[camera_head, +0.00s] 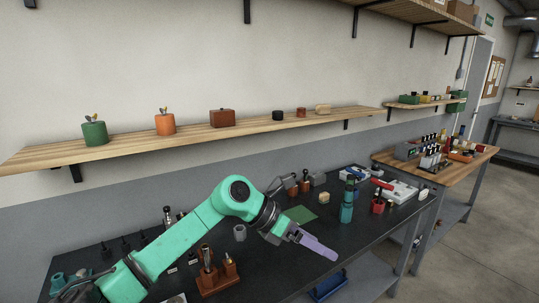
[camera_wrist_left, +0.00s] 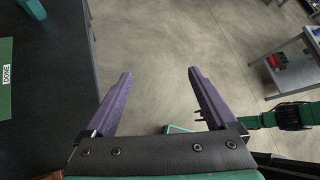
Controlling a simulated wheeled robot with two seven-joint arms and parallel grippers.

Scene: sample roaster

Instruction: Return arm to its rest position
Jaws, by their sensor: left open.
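My left arm, green with a dark wrist, comes in from the left in the head view and reaches over the dark workbench (camera_head: 270,262). My left gripper (camera_head: 318,244) has purple fingers and hangs near the bench's front edge. In the left wrist view the gripper (camera_wrist_left: 160,74) has its two fingers wide apart with nothing between them. Bare concrete floor shows behind the gap. My right gripper does not show in either view.
A green mat (camera_head: 300,214) lies on the bench; the wrist view shows its DONE label (camera_wrist_left: 6,75). A teal bottle-like object (camera_head: 347,203), red holder (camera_head: 378,205) and wooden stand (camera_head: 217,279) occupy the bench. A shelf (camera_head: 190,137) with canisters runs along the wall.

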